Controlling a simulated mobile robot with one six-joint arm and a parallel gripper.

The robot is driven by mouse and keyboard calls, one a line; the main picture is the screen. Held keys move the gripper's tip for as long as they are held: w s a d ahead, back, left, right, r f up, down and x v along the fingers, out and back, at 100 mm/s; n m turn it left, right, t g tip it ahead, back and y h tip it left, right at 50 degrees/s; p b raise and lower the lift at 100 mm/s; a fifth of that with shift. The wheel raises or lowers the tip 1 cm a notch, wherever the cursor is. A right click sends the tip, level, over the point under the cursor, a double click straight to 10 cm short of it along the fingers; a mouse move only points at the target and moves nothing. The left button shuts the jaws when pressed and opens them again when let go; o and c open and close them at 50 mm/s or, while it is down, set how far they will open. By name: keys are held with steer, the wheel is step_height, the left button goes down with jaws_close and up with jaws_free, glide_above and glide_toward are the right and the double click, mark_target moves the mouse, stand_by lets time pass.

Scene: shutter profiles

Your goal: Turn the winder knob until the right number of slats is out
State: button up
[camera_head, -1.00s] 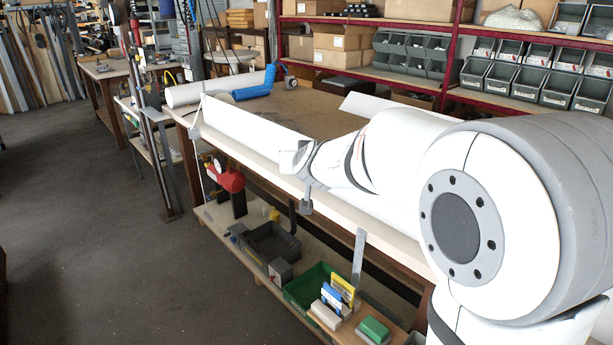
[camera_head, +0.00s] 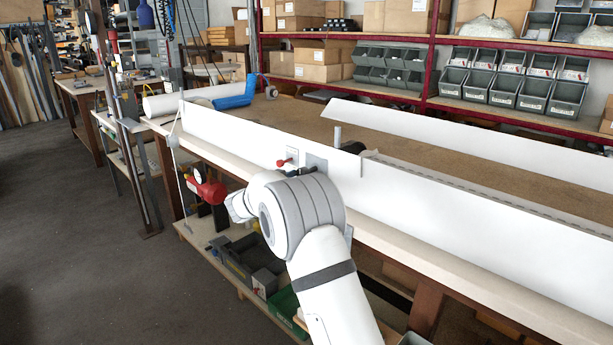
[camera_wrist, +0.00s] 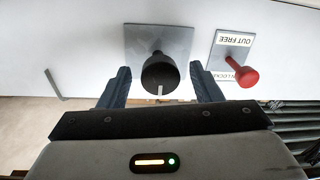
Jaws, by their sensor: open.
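The winder knob (camera_wrist: 159,76) is black with a white mark, on a grey plate (camera_wrist: 158,42) in the wrist view. The open fingers of my gripper (camera_wrist: 160,68) stand on either side of it, with gaps between; I see no contact. A red lever (camera_wrist: 241,74) stands beside it on a label reading "OUT FREE"; a second word is partly hidden. In the head view the red lever (camera_head: 284,162) and the plate (camera_head: 317,163) show on the long white panel (camera_head: 225,135); my arm hides the knob.
The panel stands along the front of the workbench (camera_head: 405,250). A white strip (camera_head: 440,128) lies behind it. A shelf rack (camera_head: 345,90) stands behind. The floor (camera_head: 90,250) at left is clear.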

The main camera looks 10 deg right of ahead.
steer(key=shift+x, duration=1.8)
steer(key=c, duration=1)
